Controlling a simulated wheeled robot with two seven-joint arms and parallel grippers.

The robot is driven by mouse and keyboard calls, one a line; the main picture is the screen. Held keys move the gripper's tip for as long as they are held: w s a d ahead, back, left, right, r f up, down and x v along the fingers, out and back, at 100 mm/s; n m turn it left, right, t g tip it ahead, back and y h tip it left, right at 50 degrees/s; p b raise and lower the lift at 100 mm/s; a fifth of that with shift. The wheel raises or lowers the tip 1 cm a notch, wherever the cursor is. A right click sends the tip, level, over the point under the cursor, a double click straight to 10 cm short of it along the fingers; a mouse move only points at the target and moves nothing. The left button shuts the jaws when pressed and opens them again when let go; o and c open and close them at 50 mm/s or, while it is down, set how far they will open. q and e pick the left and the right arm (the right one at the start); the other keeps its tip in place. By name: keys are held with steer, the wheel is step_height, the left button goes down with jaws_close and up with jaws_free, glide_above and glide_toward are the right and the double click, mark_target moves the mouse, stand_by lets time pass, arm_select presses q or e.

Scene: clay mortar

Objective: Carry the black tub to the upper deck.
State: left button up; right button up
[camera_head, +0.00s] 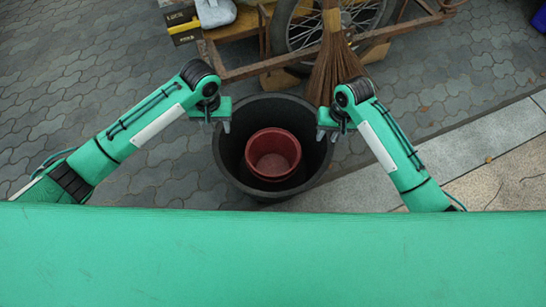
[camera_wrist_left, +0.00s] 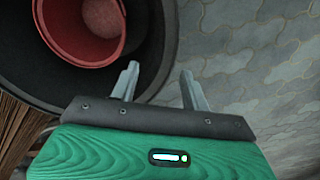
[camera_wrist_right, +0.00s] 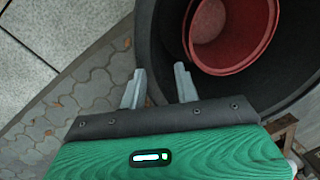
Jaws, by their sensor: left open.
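The black tub (camera_head: 225,165) stands upright on the paving in the middle of the head view. A red pot (camera_head: 273,155) sits inside it. My left gripper (camera_head: 226,127) is at the tub's left rim. In the left wrist view its open fingers (camera_wrist_left: 158,88) lie on either side of the rim line, with nothing clamped. My right gripper (camera_head: 327,133) is at the right rim. In the right wrist view its fingers (camera_wrist_right: 159,88) are apart, one over the tub side and one outside. Whether either touches the wall cannot be told. I cannot identify an upper deck.
Behind the tub stands a rusty-framed cart with a spoked wheel (camera_head: 335,22). A straw broom (camera_head: 335,65) leans just behind the tub. A yellow and black box (camera_head: 182,25) is at the back left. A pale kerb (camera_head: 490,138) runs along the right. Paving at left is clear.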

mark_target(221, 138)
arm_select(q)
step_height(221, 138, down, 8)
steer(key=shift+r, duration=0.1)
arm_select(e)
steer(key=f, duration=0.5)
steer(key=a+f, duration=0.1)
steer(key=f, duration=0.1)
steer(key=shift+f, duration=0.35)
arm_select(q)
steer(key=c, duration=0.6)
arm_select(e)
steer(key=c, duration=0.6)
arm_select(q)
steer(key=c, duration=0.4)
arm_select(e)
steer(key=shift+a, duration=0.1)
jaws_close()
arm_select(q)
steer(key=shift+d, duration=0.1)
jaws_close()
steer(key=shift+r, duration=0.1)
arm_select(e)
steer(key=shift+a+r, duration=0.1)
